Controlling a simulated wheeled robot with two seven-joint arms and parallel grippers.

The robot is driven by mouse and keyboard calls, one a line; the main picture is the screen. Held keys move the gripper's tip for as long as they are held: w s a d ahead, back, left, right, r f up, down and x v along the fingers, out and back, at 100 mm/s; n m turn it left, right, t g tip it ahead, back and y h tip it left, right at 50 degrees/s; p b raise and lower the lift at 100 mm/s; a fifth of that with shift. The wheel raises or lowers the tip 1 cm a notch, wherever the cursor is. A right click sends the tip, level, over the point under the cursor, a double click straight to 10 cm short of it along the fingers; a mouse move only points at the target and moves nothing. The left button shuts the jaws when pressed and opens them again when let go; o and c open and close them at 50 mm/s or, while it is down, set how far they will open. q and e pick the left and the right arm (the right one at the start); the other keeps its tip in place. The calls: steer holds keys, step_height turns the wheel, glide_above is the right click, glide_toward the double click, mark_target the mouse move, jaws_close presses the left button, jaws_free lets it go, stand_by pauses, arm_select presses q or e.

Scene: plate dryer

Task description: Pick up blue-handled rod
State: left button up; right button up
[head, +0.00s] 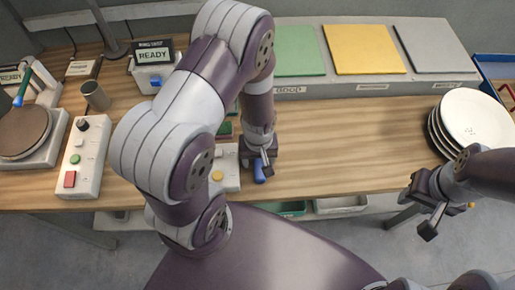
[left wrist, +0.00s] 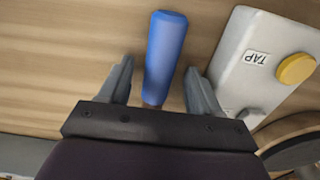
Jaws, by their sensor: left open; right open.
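The blue-handled rod (head: 259,177) is low in the head view, at my left gripper near the table's front edge; most of it is hidden by the gripper. In the left wrist view its blue handle (left wrist: 165,52) lies between the two open fingers of my left gripper (left wrist: 157,85), with a visible gap on each side. The left gripper (head: 259,166) points down at the handle. My right gripper (head: 431,211) is open and empty, in front of the table's front edge at the right.
A white box marked TAP with a yellow button (left wrist: 296,68) stands close to the right of the handle. A stack of white plates (head: 476,122) is at the right. Green, yellow and grey pads (head: 365,50) lie at the back. A control box (head: 85,155) stands left. The middle right tabletop is clear.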

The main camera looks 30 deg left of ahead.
arm_select(q)
steer(key=shift+w+d+f, duration=0.1)
jaws_close()
